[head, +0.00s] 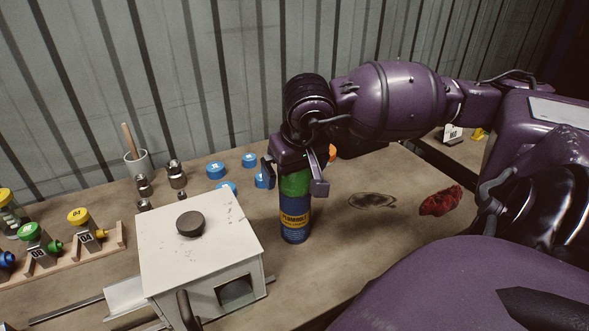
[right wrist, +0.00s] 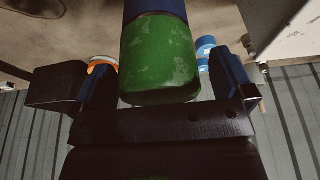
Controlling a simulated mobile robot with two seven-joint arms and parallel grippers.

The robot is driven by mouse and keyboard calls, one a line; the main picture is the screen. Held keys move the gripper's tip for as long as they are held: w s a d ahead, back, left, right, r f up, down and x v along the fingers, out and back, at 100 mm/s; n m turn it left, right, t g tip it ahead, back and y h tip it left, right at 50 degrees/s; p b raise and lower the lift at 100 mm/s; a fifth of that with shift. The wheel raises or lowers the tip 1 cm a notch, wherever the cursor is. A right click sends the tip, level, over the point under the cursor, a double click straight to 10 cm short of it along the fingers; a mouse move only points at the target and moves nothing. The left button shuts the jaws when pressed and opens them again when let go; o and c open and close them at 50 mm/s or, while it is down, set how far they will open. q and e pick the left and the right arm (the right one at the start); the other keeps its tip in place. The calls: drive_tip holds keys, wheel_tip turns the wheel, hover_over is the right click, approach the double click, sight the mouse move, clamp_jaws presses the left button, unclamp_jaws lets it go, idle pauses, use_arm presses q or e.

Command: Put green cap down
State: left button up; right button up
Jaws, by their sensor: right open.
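The green cap (head: 296,186) is on top of an upright blue can (head: 295,221) with a yellow label, standing on the workbench beside the white box-shaped machine. My right gripper (head: 293,180) is above the can, with its fingers on either side of the cap. In the right wrist view the green cap (right wrist: 160,52) lies between the fingers, with gaps on both sides, so the gripper (right wrist: 162,82) is open. Whether the cap is fully seated on the can is hard to tell. My left gripper is not in view.
The white machine (head: 195,235) with a dark knob stands left of the can. Blue caps (head: 216,170), metal fittings (head: 177,174) and a cup (head: 138,162) are behind it. A red rag (head: 441,201) lies right.

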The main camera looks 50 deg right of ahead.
drive_tip(key=shift+f, duration=0.3)
drive_tip(key=shift+c, duration=0.2)
drive_tip(key=c, duration=1)
drive_tip(key=shift+r, duration=0.1)
